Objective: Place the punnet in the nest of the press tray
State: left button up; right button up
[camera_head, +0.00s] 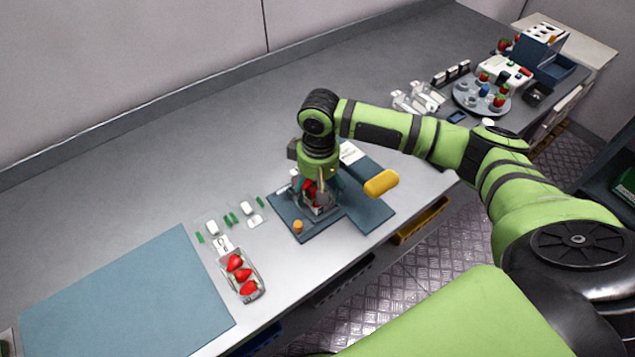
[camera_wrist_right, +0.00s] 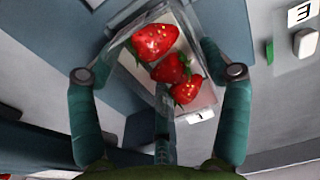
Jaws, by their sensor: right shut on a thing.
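My right gripper (camera_head: 320,182) points down over the blue-grey press tray (camera_head: 368,216), shut on a clear punnet. In the right wrist view the punnet (camera_wrist_right: 205,102) sits between the two fingers and holds three red strawberries (camera_wrist_right: 172,68). It looks tilted in that view. In the head view the punnet is mostly hidden by the gripper, with red berries showing low over the tray. The nest is hidden below it, and I cannot tell whether the punnet touches it. My left gripper is not in view.
Another strawberry punnet (camera_head: 258,293) lies left of the tray, beside a blue mat (camera_head: 120,295). Small white and green pieces lie nearby. A yellow handle (camera_head: 381,183) and an orange knob (camera_head: 298,227) are at the tray. A round berry rack (camera_head: 468,100) stands far right.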

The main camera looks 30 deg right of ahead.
jog(key=o, duration=1.2)
jog(key=shift+r+b, duration=0.35)
jog(key=shift+r, duration=0.15)
notch_tip(320, 180, up, 12)
jog(key=shift+d+r+b, duration=0.1)
jog(key=shift+b, duration=0.9)
